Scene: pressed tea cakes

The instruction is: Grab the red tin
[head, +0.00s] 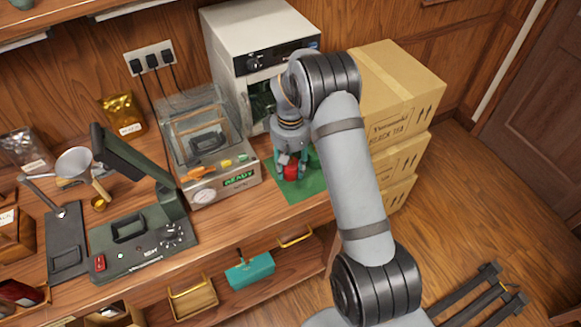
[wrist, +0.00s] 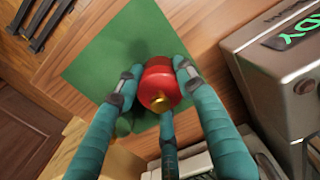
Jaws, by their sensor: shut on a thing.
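The red tin (head: 290,173) is round, with a brass-coloured knob on top that shows in the wrist view (wrist: 160,86). It is over the green mat (head: 307,184) at the right end of the wooden counter. My gripper (head: 291,168) points down and has its teal fingers around the tin. In the wrist view the fingers of my gripper (wrist: 156,90) are closed on the tin from several sides. I cannot tell whether the tin touches the mat or is slightly above it.
A clear-lidded machine (head: 241,178) with a READY display stands just left of the mat. A white oven-like appliance (head: 238,42) is behind. Stacked cardboard boxes (head: 398,100) stand to the right. A dark green device (head: 140,240) is at left. Bare mat surrounds the tin.

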